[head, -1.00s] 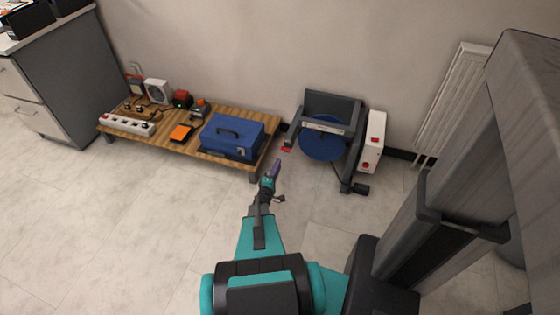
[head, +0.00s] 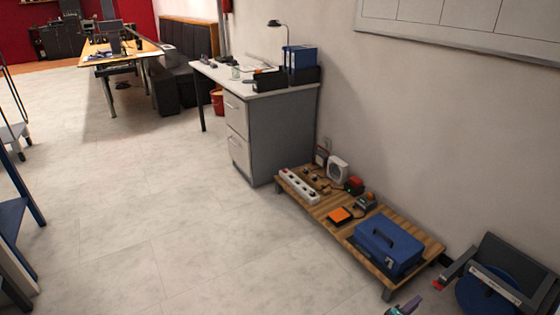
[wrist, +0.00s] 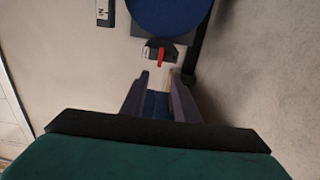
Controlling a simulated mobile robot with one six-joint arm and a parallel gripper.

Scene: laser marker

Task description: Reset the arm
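My gripper (head: 405,308) shows only in part at the bottom edge of the head view, in front of the wooden platform's near right corner. In the wrist view its two purple fingers (wrist: 160,84) stand apart with a gap between the tips, so it is open. I see no object clamped between them. A blue patch shows low between the fingers; I cannot tell what it is. Beyond the tips is the dark frame of a device with a blue round part (wrist: 168,14) and a red piece (wrist: 161,58).
A low wooden platform (head: 318,212) holds a blue toolbox (head: 388,245), a white power strip (head: 299,186) and small devices. The blue-and-grey device (head: 488,295) stands right of it. A grey desk (head: 283,135) is behind. Open floor lies left; blue-framed equipment (head: 15,225) stands at the left edge.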

